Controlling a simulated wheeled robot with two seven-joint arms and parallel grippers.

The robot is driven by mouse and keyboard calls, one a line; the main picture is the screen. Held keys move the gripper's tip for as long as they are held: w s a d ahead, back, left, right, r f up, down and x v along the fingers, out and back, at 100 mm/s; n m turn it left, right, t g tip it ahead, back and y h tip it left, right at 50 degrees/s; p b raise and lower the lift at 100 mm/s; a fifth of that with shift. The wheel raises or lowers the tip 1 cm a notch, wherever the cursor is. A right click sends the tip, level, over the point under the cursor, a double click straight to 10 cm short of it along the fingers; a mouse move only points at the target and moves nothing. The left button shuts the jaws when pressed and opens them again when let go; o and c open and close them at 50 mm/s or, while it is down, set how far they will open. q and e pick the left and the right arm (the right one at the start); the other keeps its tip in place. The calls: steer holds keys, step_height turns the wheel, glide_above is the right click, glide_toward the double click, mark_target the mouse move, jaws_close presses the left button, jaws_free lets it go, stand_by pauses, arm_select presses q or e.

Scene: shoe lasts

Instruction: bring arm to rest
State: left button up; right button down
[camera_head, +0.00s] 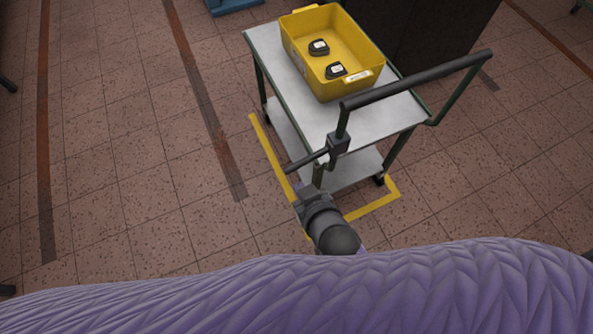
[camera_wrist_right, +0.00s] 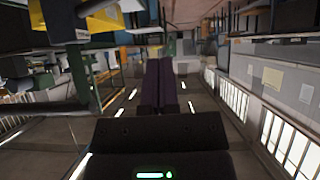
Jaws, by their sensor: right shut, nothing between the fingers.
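My right arm comes up from the bottom middle of the head view, and my right gripper (camera_head: 298,187) is at its far end, beside the near left corner of the cart (camera_head: 385,118). In the right wrist view the gripper's dark fingers (camera_wrist_right: 160,68) lie together with nothing between them. Much of the gripper is small and foreshortened in the head view. It looks clear of the cart, but I cannot tell how wide the gap is. My left gripper is not in view.
A yellow bin (camera_head: 345,87) on the cart holds two dark items with white labels (camera_head: 319,46). The cart's black handle (camera_head: 420,80) reaches towards me. Yellow floor tape (camera_head: 268,150) runs beside the cart. The tiled floor at left is open.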

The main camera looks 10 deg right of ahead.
steer(key=shift+s+d+r, duration=0.1)
steer(key=shift+s+r, duration=0.1)
steer(key=shift+s, duration=0.2)
steer(key=shift+f, duration=0.1)
steer(key=s+d+f+g+h+b, duration=0.1)
steer(key=s+d+f+g, duration=0.1)
steer(key=s+f, duration=0.35)
steer(key=s+d+f+g+b, duration=0.1)
steer(key=s+d+f+g, duration=0.15)
steer(key=f, duration=0.65)
steer(key=s+d+f+g+h+b, duration=0.1)
steer(key=s+d+f, duration=0.3)
steer(key=s, duration=0.5)
steer(key=s+d+f+m+g+h+b, duration=0.1)
steer(key=s+d+f+g, duration=0.3)
steer(key=s, duration=0.4)
step_height(320, 180, down, 2)
steer(key=shift+s+d+f+g, duration=0.25)
steer(key=shift+s+d+g, duration=0.1)
steer(key=shift+d, duration=0.2)
